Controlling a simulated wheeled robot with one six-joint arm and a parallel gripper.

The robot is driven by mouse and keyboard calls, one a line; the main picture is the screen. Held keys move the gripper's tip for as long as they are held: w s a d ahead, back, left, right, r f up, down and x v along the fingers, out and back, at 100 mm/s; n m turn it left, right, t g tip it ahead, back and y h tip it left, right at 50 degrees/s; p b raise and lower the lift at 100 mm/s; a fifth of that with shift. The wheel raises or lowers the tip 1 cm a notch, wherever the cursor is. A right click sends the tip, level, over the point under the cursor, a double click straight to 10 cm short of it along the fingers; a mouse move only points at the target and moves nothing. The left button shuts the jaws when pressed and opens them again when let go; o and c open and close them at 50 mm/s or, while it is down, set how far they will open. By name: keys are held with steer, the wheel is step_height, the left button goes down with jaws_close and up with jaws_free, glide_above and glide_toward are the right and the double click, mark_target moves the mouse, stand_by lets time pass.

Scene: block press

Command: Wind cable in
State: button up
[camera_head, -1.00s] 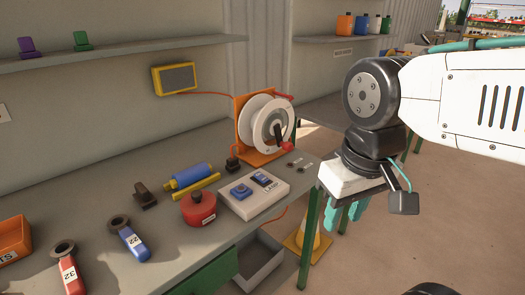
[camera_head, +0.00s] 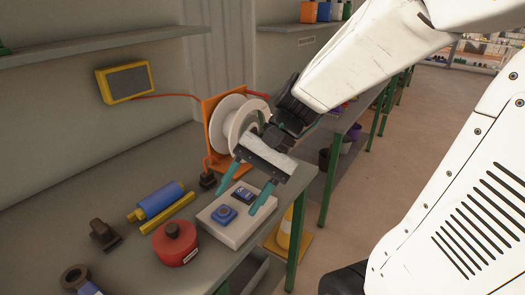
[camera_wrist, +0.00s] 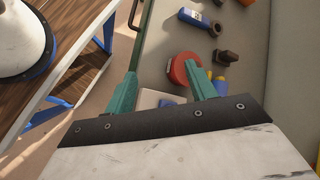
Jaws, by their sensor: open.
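The cable reel (camera_head: 231,124) is a white drum in an orange frame (camera_head: 211,110) at the back right of the workbench. An orange cable (camera_head: 165,96) runs from the yellow-framed wall box (camera_head: 124,82) towards it. A black plug-like piece (camera_head: 208,180) sits at the foot of the frame. My gripper (camera_head: 239,199) is open and empty, its teal fingers pointing down over the grey switch box (camera_head: 228,228) in front of the reel. My wrist hides the reel's front right side and its crank. In the wrist view, my open fingers (camera_wrist: 161,92) show with the red canister (camera_wrist: 184,68) beyond them.
A red round canister (camera_head: 175,244), a blue cylinder (camera_head: 160,199), a yellow bar (camera_head: 168,212) and a dark clamp-like piece (camera_head: 103,234) lie left of the switch box. A shelf (camera_head: 100,48) overhangs the bench. A yellow cone stands on the floor.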

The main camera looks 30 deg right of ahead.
steer(key=w+d+f+m+t+y, duration=0.25)
steer(key=w+d+m+t, duration=0.2)
steer(key=w, duration=0.25)
steer(key=w+d+f+m+t+y, duration=0.1)
steer(key=w+d+m+t+y, duration=0.25)
steer(key=w+m, duration=0.3)
steer(key=w+d+f+m+t+h, duration=0.2)
steer(key=d+f+m+t+h, duration=0.1)
steer(key=d, duration=0.3)
steer(key=w+d+f+m+t+h, duration=0.2)
steer(key=d+f+m+t+h, duration=0.1)
steer(key=d+f+m, duration=0.1)
steer(key=w+d+f+m+t+h, duration=0.2)
steer(key=d+m, duration=0.3)
steer(key=d, duration=0.3)
steer(key=shift+d+f+m+t+h, duration=0.15)
steer(key=shift+d+f+t+h, duration=0.1)
steer(key=shift+f+t, duration=0.2)
steer(key=shift+d+f+m+t+h, duration=0.15)
steer(key=shift+f+t+h, duration=0.1)
steer(key=shift+f+t, duration=0.15)
steer(key=shift+w+d+f, duration=0.1)
steer(key=shift+w+d, duration=0.05)
steer(key=x, duration=0.7)
steer(key=shift+w, duration=0.2)
